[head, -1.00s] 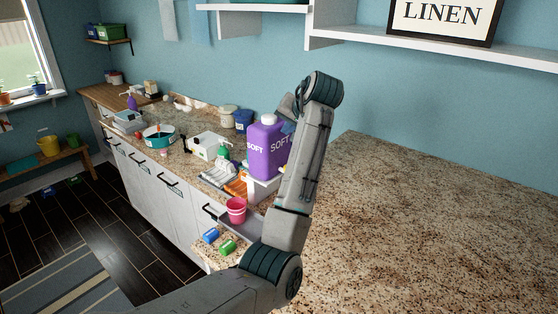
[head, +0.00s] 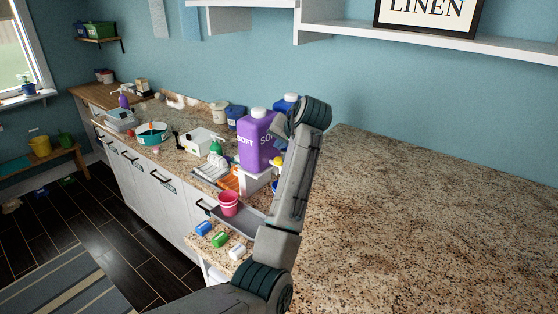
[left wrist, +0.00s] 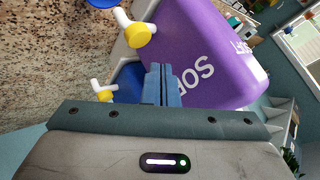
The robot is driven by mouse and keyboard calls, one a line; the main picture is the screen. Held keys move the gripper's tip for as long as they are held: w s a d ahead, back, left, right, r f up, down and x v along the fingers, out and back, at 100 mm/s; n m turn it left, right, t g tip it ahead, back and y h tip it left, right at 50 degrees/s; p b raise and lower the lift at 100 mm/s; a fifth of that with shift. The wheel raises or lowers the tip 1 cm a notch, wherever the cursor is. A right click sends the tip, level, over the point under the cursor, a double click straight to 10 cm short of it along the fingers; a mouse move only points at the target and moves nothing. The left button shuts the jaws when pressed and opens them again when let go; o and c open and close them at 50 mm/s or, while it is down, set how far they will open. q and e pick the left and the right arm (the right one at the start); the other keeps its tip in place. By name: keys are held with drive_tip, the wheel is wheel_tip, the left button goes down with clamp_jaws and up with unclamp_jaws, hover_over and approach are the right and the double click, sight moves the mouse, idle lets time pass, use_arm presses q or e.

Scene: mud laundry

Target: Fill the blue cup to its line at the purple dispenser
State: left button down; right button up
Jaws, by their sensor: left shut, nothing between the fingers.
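The purple dispenser (head: 255,143), a large jug with a white cap, stands on a white stand on the counter. It fills much of the left wrist view (left wrist: 205,45), where a white tap with a yellow end (left wrist: 138,34) shows beside it. A small blue cup-like piece (head: 203,228) is on the counter's near left corner; its fill line cannot be made out. My left gripper (head: 281,127) is beside the purple dispenser, partly hidden by my own wrist. In the left wrist view its blue fingers (left wrist: 163,84) are together and empty. My right gripper is not in view.
A pink cup (head: 229,204) stands on a grey tray (head: 245,224) below the dispenser. Green (head: 219,240) and white (head: 236,252) pieces lie near the blue one. A blue dispenser (head: 292,99) is behind the purple one. The right counter (head: 420,220) is clear.

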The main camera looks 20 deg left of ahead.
sight(279, 161)
use_arm(q)
drive_tip(key=shift+f, duration=0.9)
drive_tip(key=shift+f, duration=0.2)
idle(1.3)
drive_tip(key=shift+f, duration=0.2)
drive_tip(key=shift+f, duration=0.55)
idle(4.8)
